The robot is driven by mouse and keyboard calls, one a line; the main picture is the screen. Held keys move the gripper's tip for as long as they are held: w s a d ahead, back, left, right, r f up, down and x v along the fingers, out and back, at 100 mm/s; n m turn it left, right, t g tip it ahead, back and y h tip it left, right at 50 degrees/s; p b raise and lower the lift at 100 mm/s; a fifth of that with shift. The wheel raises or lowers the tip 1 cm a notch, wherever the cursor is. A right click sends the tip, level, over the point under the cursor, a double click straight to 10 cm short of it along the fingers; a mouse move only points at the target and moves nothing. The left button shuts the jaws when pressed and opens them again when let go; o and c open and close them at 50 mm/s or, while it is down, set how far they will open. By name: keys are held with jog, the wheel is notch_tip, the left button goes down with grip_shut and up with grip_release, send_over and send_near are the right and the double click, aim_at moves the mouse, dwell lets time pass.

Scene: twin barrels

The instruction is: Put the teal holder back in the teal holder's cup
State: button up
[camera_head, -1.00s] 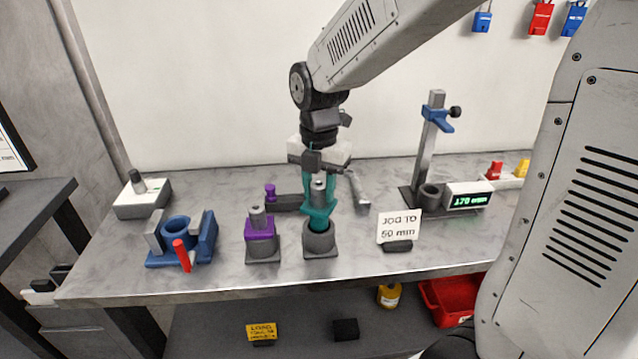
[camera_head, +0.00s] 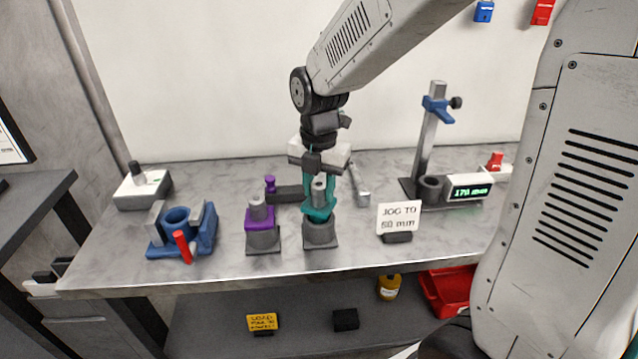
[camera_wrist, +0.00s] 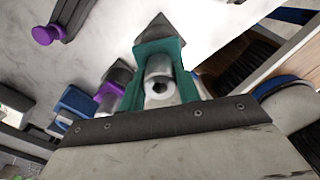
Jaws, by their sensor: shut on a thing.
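The teal holder (camera_head: 317,213), a teal collar with a grey metal top, is upright at the mouth of its dark grey cup (camera_head: 320,236) on the bench. Its lower end is hidden by the cup. The collar is close to the rim; I cannot tell whether it is fully seated. My gripper (camera_head: 320,200) points down from above and is shut on the holder. In the wrist view the holder's metal top with a dark hole (camera_wrist: 158,88) shows between teal sides, with a dark pointed shape beyond.
The purple holder (camera_head: 259,217) stands in its own grey cup close on the left. A blue fixture with a red handle (camera_head: 181,238) is further left. A sign (camera_head: 398,218) and a height gauge (camera_head: 430,140) are on the right. A dark block (camera_head: 285,194) lies behind.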

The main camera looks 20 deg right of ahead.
jog(key=shift+f, duration=1.25)
jog(key=o, duration=1.2)
jog(key=shift+o, duration=0.2)
jog(key=shift+r, duration=0.1)
notch_tip(320, 180, up, 8)
jog(key=shift+f, duration=0.2)
